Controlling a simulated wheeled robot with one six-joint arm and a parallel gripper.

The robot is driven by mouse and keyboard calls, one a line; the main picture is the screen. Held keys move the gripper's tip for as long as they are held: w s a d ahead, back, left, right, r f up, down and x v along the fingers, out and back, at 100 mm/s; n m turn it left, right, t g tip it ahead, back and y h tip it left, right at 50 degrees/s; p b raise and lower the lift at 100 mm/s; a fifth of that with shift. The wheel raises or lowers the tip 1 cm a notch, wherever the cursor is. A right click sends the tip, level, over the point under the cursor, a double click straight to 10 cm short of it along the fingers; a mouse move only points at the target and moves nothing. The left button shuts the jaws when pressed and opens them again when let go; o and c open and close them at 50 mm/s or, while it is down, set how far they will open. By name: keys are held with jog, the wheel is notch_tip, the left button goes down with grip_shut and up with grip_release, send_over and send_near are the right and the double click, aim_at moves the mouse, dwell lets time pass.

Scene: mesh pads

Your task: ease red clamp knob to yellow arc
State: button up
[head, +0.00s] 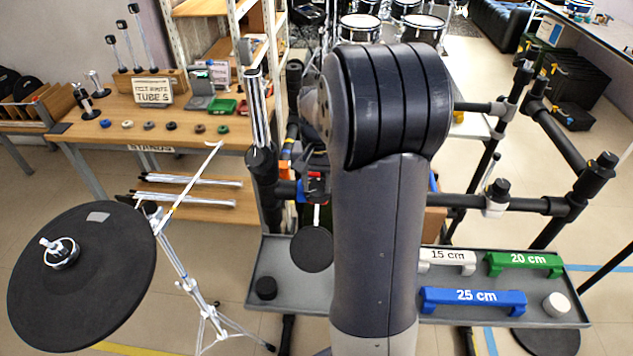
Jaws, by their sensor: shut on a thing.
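My gripper (316,188) is partly in view, small and dark, just left of my arm at the black rack post. It is shut on what looks like the red clamp knob (316,175), of which only a small red patch shows. My arm covers much of the rack behind it. I cannot make out the yellow arc; it is hidden or too small to tell. I cannot tell how far the knob is turned.
A black round pad (312,250) hangs below the clamp. A grey tray (455,312) below holds white, green and blue length blocks. A large black cymbal pad (80,280) on a chrome stand is at left. Black rack tubes (535,205) stand at right.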

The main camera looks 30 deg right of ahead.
jog(key=m, duration=0.1)
jog(key=m+t+y, duration=0.1)
jog(key=m, duration=0.1)
jog(key=m+t+y+b, duration=0.1)
jog(key=shift+s+d+f, duration=0.1)
jog(key=shift+s+d, duration=0.15)
jog(key=shift+d, duration=0.05)
jog(key=shift+s+m+t+y+b, duration=0.2)
jog(key=shift+m+t+y+b, duration=0.55)
jog(key=shift+m+t, duration=0.9)
jog(key=shift+m+g, duration=0.25)
jog(key=shift+m, duration=0.1)
jog(key=o, duration=1)
jog(key=shift+d, duration=0.1)
jog(key=v, duration=1)
jog(key=shift+s+r, duration=0.15)
jog(key=shift+r, duration=0.2)
